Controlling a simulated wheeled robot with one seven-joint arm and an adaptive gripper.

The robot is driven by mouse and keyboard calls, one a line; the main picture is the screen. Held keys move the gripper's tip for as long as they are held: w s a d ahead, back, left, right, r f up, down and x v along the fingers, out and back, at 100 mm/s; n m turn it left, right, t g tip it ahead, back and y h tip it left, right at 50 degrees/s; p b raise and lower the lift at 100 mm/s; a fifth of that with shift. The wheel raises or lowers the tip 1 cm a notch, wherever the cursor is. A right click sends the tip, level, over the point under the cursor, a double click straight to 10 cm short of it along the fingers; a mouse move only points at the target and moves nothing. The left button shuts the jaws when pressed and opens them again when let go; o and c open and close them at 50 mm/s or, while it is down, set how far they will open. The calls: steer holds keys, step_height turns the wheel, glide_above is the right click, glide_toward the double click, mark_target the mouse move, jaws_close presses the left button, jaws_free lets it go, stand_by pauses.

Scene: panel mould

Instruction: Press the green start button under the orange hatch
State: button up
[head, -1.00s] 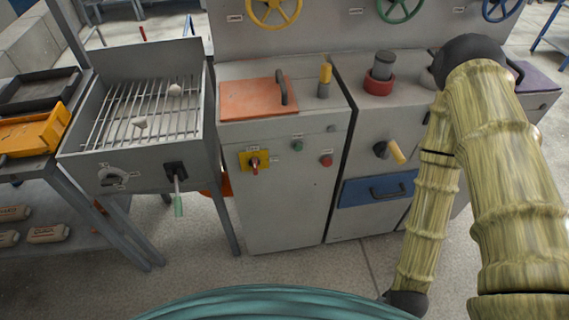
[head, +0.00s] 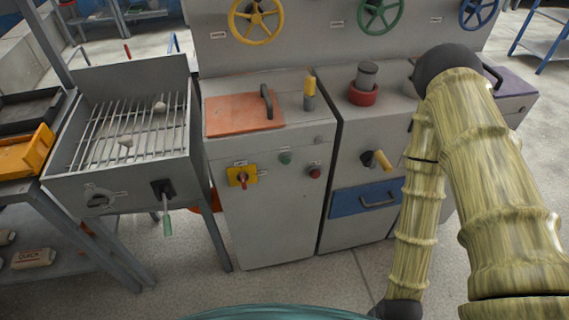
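The orange hatch (head: 232,115) lies flat and closed on top of the grey cabinet, with a dark handle (head: 267,102) at its right side. The green button (head: 286,158) is on the cabinet's front face below the hatch. A red button (head: 315,172) sits to its right, and a yellow plate with a red rotary switch (head: 242,177) sits to its left. My arm shows at the right of the head view. My gripper is not in view.
A lever with a yellow grip (head: 310,87) stands right of the hatch. The neighbouring cabinet has a red ring with a grey knob (head: 363,94), a tan-handled lever (head: 377,160) and a blue drawer (head: 350,202). A grated box (head: 70,165) stands left. The floor in front is clear.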

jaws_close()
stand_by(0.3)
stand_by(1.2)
